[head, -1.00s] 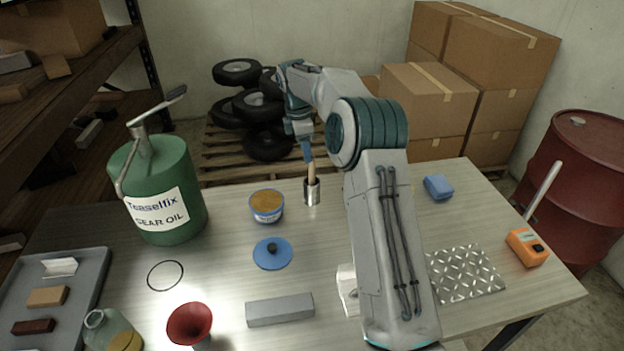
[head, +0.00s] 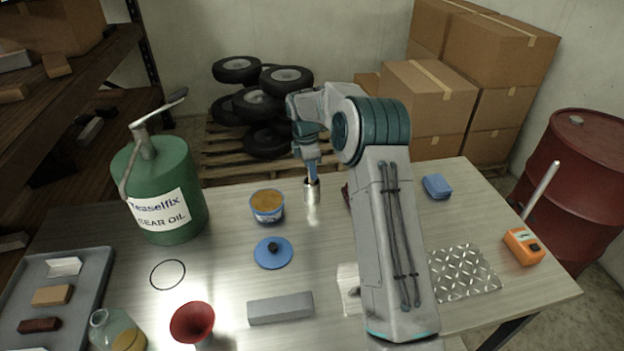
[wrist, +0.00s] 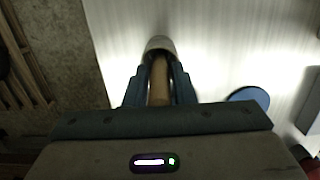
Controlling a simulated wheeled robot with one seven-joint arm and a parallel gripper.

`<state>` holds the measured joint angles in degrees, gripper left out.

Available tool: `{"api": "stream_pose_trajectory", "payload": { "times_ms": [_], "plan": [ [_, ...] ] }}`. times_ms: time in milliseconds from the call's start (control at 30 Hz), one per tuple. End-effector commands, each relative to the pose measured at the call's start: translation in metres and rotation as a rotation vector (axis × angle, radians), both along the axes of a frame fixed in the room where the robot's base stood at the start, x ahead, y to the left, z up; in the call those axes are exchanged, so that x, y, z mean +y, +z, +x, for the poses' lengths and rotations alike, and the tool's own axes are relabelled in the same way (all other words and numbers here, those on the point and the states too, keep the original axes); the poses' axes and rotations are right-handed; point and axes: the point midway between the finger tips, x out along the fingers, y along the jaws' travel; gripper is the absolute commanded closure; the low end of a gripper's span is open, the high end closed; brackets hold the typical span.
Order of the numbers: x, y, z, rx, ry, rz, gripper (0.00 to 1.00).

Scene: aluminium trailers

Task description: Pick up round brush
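A tin (head: 267,205) with brown contents stands left of the cup, with a blue lid (head: 273,253) in front. A green gear oil can (head: 160,190) stands farther left. A grey bar (head: 281,308) lies in front. The table between cup and bar is mostly clear.

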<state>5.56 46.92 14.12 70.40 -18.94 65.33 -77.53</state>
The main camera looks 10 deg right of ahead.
Motion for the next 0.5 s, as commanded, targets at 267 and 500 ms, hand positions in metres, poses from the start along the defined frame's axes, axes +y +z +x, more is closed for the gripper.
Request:
{"api": "stream_pose_trajectory", "payload": {
  "times_ms": [267, 500],
  "plan": [
    [0.0, 0.0, 0.0, 0.0, 0.0, 0.0, 1.0],
    [0.0, 0.014, 0.001, -0.004, 0.0, 0.0, 1.0]
  ]
}}
